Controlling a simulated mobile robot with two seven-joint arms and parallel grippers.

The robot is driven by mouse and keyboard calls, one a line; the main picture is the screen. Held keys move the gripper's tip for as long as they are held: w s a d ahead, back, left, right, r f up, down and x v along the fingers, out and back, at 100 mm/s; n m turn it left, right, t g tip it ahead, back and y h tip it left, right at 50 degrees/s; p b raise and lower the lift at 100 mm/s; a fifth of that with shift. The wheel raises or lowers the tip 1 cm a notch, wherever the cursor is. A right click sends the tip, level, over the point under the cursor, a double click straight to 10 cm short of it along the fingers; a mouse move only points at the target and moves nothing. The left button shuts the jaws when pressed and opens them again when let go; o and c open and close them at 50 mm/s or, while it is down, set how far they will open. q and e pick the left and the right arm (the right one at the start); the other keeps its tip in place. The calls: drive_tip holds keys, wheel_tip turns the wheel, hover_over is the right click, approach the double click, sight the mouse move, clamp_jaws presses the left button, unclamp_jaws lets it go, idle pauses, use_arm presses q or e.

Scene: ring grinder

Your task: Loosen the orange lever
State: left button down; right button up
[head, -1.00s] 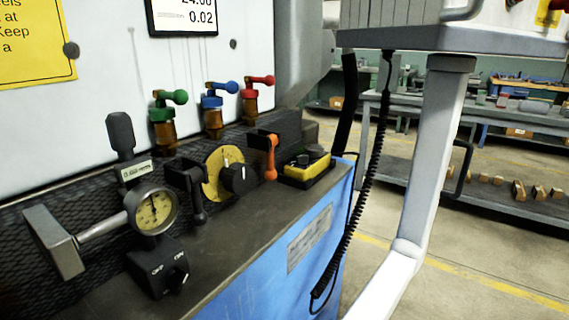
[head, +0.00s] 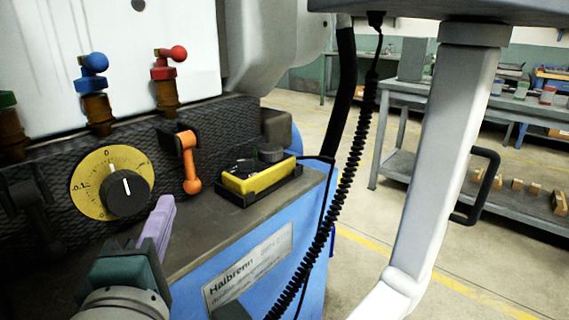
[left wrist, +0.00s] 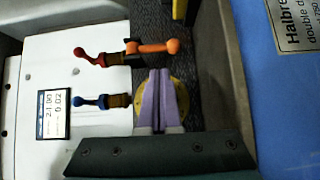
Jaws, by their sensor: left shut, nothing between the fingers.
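The orange lever (head: 188,163) is mounted on a black block on the machine's dark textured panel, its handle hanging down with a round knob at the end. In the left wrist view the orange lever (left wrist: 157,47) lies beyond the fingertips. My left gripper (head: 162,208) has purple fingers that are shut and empty. It is below and to the left of the lever's knob in the head view, with a gap between them. In the left wrist view the gripper (left wrist: 160,80) points toward the lever. My right gripper is not in view.
A yellow dial with a black knob (head: 126,192) is left of the lever. A yellow-black control box (head: 262,174) sits on the ledge to the right. Blue (head: 95,85) and red (head: 166,75) valves stand above. A coiled cable (head: 345,185) hangs at right.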

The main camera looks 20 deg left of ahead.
sight(189, 164)
use_arm(q)
drive_tip(key=shift+s+a+f, duration=0.1)
drive_tip(key=shift+s+a, duration=0.05)
drive_tip(key=x, duration=1)
idle(0.4)
